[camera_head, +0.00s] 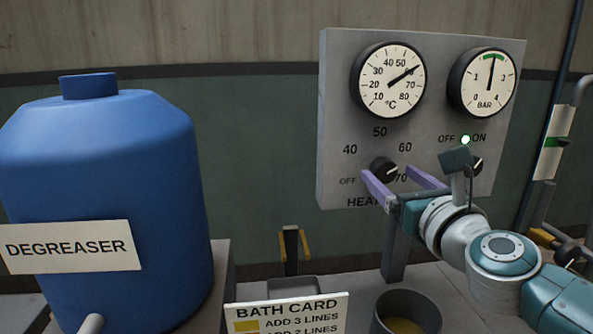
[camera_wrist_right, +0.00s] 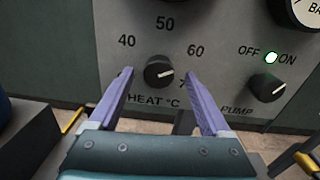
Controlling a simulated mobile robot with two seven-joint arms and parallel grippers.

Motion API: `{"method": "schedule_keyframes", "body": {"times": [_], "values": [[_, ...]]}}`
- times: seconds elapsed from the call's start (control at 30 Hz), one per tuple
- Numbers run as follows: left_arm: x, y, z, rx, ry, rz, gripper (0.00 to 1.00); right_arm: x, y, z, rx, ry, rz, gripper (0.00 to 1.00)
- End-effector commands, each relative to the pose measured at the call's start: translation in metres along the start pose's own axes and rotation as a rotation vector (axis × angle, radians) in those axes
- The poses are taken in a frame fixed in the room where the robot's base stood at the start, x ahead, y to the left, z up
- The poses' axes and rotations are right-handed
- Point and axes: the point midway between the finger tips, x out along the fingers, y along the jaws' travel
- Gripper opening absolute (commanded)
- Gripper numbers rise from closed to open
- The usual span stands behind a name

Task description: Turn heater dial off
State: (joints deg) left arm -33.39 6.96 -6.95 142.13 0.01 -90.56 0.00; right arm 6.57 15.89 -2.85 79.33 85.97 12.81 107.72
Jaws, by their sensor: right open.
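The heater dial (camera_head: 383,169) is a round black knob on the grey control panel, marked OFF, 40, 50, 60 and 70. Its white pointer line points right, roughly between 60 and 70. It also shows in the right wrist view (camera_wrist_right: 158,73). My right gripper (camera_head: 389,173) has two purple fingers and is open and empty. In the right wrist view its fingertips (camera_wrist_right: 158,75) appear on the left and right of the dial, with visible gaps; I cannot tell how far in front of the panel they are. My left gripper is not in view.
The pump knob (camera_wrist_right: 267,87), with a lit green lamp (camera_head: 465,139), is right of the dial. Two gauges are above. A blue degreaser drum (camera_head: 100,170) stands at left. A bath card (camera_head: 287,317) and an open pot (camera_head: 407,318) stand below the panel.

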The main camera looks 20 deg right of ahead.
Motion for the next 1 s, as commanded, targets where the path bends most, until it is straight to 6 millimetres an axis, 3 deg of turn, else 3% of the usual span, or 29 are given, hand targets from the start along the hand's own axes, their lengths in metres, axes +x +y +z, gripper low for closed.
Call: {"method": "schedule_keyframes", "body": {"times": [0.2, 0.57, 1.0], "values": [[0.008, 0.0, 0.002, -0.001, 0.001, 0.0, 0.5, 0.024, 0.001, -0.001, -0.001, -0.001, 0.001, 0.82], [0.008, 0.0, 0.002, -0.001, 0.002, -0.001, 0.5, 0.029, 0.0, 0.0, -0.001, 0.0, 0.001, 0.82], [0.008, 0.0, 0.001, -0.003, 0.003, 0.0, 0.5, 0.029, 0.0, 0.0, -0.002, 0.0, 0.001, 0.33]]}}
